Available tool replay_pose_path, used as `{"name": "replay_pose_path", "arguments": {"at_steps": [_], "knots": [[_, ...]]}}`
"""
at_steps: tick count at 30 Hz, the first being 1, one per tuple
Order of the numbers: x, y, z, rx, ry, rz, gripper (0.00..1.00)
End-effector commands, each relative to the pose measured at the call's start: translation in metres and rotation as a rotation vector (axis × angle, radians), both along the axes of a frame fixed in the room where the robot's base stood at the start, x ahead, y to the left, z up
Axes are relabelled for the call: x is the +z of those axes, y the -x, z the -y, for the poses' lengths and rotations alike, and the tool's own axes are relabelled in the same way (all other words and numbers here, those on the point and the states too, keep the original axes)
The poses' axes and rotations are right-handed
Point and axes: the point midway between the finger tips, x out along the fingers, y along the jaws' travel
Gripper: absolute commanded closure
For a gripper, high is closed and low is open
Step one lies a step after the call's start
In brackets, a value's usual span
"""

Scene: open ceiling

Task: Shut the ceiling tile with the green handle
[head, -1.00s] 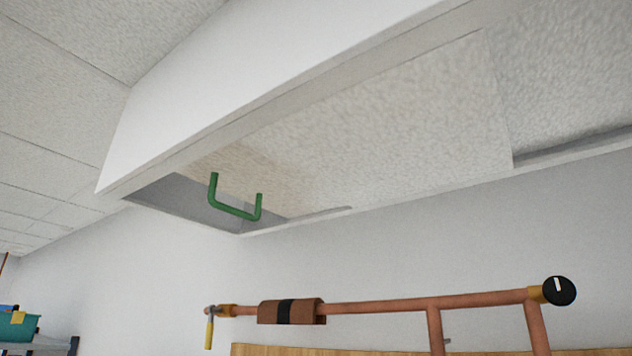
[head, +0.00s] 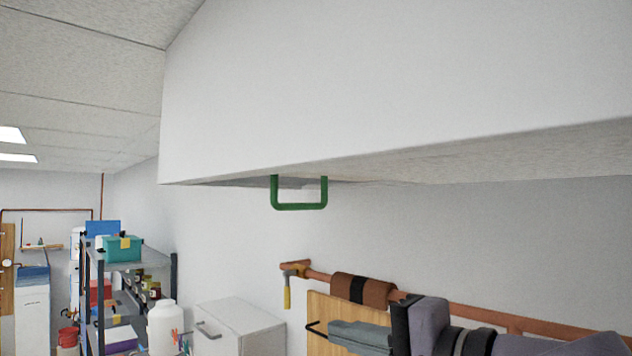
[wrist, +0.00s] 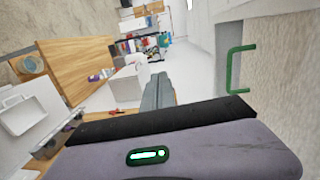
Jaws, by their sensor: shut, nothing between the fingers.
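The green U-shaped handle (head: 299,206) hangs below the underside of a white boxed-down part of the ceiling. The pale textured tile surface (head: 460,163) runs to its right, seen at a shallow angle. A grey gap (head: 235,183) shows left of the handle. My gripper (head: 345,334) is low at the right, below the handle and apart from it, shut and empty. In the wrist view the fingers (wrist: 158,92) point away from the camera, and the handle (wrist: 231,68) stands up and right of them against the textured surface (wrist: 285,75).
A copper pipe with a brown wrap (head: 360,289) runs along the wall close to my gripper, above a wooden board (head: 325,325). A white cabinet (head: 240,325) and a loaded shelf rack (head: 128,270) stand at the left. Free air lies between gripper and handle.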

Motion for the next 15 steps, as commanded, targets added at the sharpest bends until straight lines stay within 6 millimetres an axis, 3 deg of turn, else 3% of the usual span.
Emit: {"name": "replay_pose_path", "arguments": {"at_steps": [1,3,4,8,15], "knots": [[0.059,-0.014,0.013,-0.019,-0.07,0.054,1.0],[0.101,-0.026,0.028,-0.038,-0.147,0.125,1.0],[0.112,-0.03,0.033,-0.043,-0.171,0.147,1.0],[0.131,-0.038,0.04,-0.053,-0.214,0.189,1.0],[0.139,-0.069,0.01,-0.05,-0.215,0.187,1.0]]}}
